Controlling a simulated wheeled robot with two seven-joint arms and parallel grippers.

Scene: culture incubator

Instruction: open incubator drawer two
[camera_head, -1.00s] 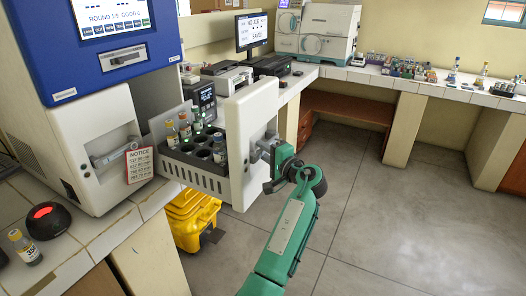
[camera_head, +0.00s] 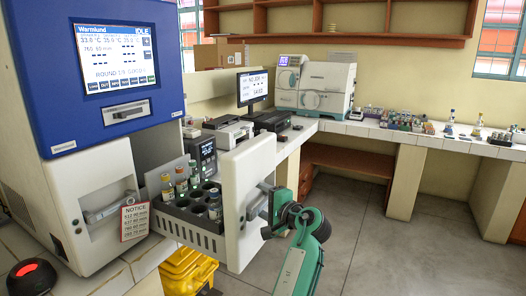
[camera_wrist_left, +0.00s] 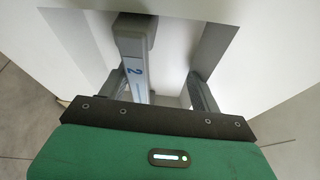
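The incubator (camera_head: 90,190) has a blue upper panel and a white body. Drawer two (camera_head: 248,190) is pulled out of it, with its white front panel facing right and a dark rack of capped vials inside. Its grey handle, marked 2, shows in the left wrist view (camera_wrist_left: 135,42). My left gripper (camera_head: 262,206) is at the outer face of the drawer front. In the left wrist view its fingers (camera_wrist_left: 160,88) straddle the handle, which lies close to the left finger with a gap to the right finger. My right gripper is not in view.
A closed drawer handle (camera_head: 110,210) with a notice sign (camera_head: 134,221) is left of the open drawer. A yellow bin (camera_head: 188,272) stands below it. A bench with instruments (camera_head: 318,84) runs along the back. The floor at right is clear.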

